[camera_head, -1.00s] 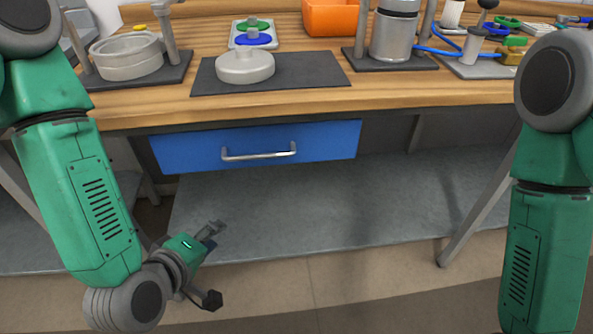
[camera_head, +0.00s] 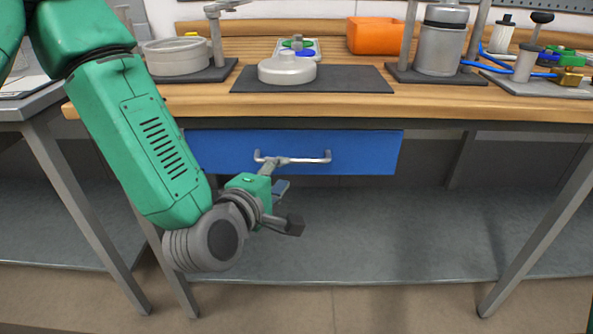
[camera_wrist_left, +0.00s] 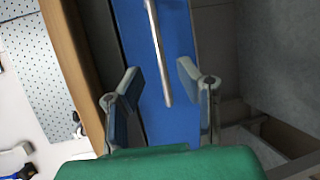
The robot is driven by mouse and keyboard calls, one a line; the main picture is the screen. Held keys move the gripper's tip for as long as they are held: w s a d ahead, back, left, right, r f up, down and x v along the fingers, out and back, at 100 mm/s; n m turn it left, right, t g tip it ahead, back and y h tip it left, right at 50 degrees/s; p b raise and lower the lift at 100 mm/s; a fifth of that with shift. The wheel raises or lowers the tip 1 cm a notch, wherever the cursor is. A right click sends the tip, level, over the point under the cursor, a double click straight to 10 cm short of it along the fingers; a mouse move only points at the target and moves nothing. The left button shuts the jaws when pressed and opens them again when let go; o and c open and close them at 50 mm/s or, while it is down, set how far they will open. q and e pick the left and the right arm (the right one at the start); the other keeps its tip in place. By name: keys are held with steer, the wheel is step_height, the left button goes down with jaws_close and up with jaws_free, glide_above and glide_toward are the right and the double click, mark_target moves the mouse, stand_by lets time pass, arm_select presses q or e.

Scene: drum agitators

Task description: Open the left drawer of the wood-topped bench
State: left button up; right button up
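The blue drawer (camera_head: 365,153) sits under the top of the wood-topped bench (camera_head: 440,101), and its front looks shut. Its silver bar handle (camera_head: 310,160) runs across the front. My left gripper (camera_head: 276,175) is at the left part of the handle, with one finger overlapping the bar in the head view. In the left wrist view, the open left gripper (camera_wrist_left: 160,72) has its fingers apart on either side of the handle (camera_wrist_left: 158,50), over the blue drawer front (camera_wrist_left: 182,40). I cannot tell whether a finger touches the bar. My right gripper is out of view.
On the bench are a dark mat (camera_head: 350,80) with a pale round lid (camera_head: 287,69), an orange bin (camera_head: 375,35) and a metal canister (camera_head: 440,45). A grey lower shelf (camera_head: 370,235) lies below, and a bench leg (camera_head: 540,235) stands right. Space before the drawer's right half is clear.

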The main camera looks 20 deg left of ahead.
mark_target(292, 162)
arm_select(q)
steer(key=x, duration=0.2)
steer(key=b+x, duration=0.1)
steer(key=x, duration=0.1)
steer(key=a+x, duration=0.1)
steer(key=x, duration=0.2)
steer(key=shift+w+d+f, duration=0.1)
steer(key=shift+w, duration=0.15)
steer(key=shift+w+d, duration=0.1)
steer(key=shift+d, duration=0.1)
jaws_close()
